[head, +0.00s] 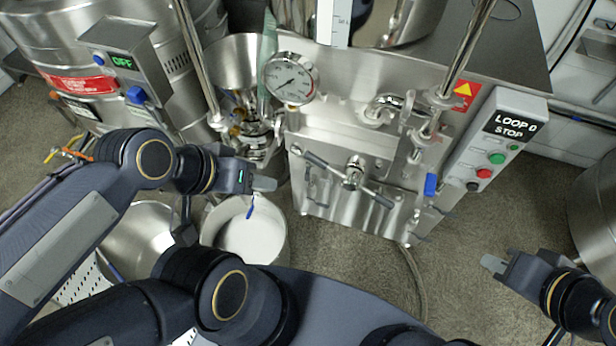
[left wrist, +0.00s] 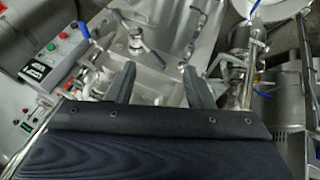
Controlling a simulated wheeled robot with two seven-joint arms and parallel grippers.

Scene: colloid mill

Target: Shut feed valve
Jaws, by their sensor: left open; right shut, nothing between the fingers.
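No valve carries a readable feed label. A blue lever (head: 251,208) hangs just below my left gripper (head: 264,184), over a white bucket; I cannot tell whether they touch. Another blue lever (head: 431,185) hangs down on the right side of the steel mill. Small valve fittings (head: 238,122) sit below the steel funnel, partly behind my left arm. In the left wrist view my left gripper (left wrist: 158,84) has its fingers apart with nothing clearly between them; a blue-handled fitting (left wrist: 257,43) stands to their right. My right gripper (head: 494,264) is shut and empty over the floor at right.
The mill front (head: 335,140) has a pressure gauge (head: 290,79) and a hub with handles (head: 353,172). A control box (head: 496,143) reads LOOP 0 STOP; another box (head: 124,63) reads OFF. The white bucket (head: 284,240) stands below my left gripper. Floor at front right is clear.

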